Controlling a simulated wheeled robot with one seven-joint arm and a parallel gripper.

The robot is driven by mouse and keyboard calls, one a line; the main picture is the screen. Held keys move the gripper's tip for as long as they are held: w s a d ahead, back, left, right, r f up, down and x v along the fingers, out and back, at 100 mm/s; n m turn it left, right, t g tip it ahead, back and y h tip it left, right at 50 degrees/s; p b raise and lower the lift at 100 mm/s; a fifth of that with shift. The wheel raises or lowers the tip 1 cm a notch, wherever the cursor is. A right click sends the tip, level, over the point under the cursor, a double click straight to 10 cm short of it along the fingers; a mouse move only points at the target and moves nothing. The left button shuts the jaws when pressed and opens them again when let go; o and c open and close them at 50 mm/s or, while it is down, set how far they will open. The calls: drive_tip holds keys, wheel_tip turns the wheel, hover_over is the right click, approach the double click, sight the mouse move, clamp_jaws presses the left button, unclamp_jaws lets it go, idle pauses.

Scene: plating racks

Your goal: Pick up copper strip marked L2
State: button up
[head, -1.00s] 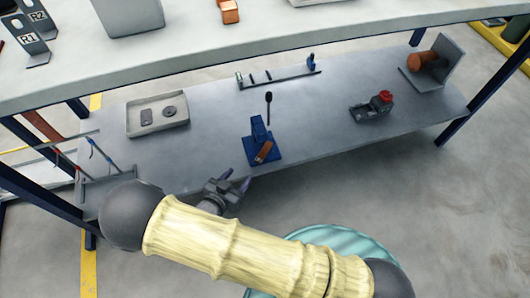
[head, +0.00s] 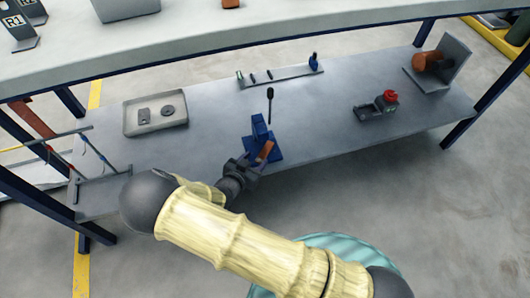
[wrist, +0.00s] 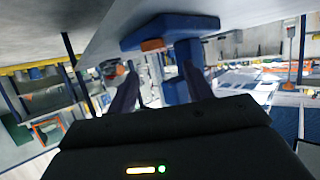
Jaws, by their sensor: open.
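A copper-coloured strip (head: 265,151) leans on a blue stand (head: 257,130) at the middle of the lower shelf. No L2 mark is readable on it. My gripper (head: 250,163) is at the shelf's front edge, just in front and to the left of the strip, with its jaws open. In the wrist view the picture looks upside down. The end of the copper strip (wrist: 152,45) shows there against the blue stand (wrist: 185,27), beyond and roughly between the two dark fingers of my gripper (wrist: 158,73). The strip appears apart from the fingers.
A grey tray (head: 128,121) with small parts lies to the left. A bar fixture (head: 283,76) lies behind, and a red-topped device (head: 388,97) is at right. A wire rack (head: 100,190) stands at the left end. The upper shelf (head: 300,35) overhangs the back.

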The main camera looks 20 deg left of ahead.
sight(265, 151)
drive_tip(key=b+x, duration=0.1)
drive_tip(key=x, duration=0.1)
drive_tip(key=f+b+x, duration=0.1)
drive_tip(key=b+x, duration=0.1)
drive_tip(key=shift+d+f, duration=0.1)
drive_tip(key=shift+d, duration=0.1)
drive_tip(key=shift+w, duration=0.3)
drive_tip(key=shift+w, duration=0.1)
clamp_jaws()
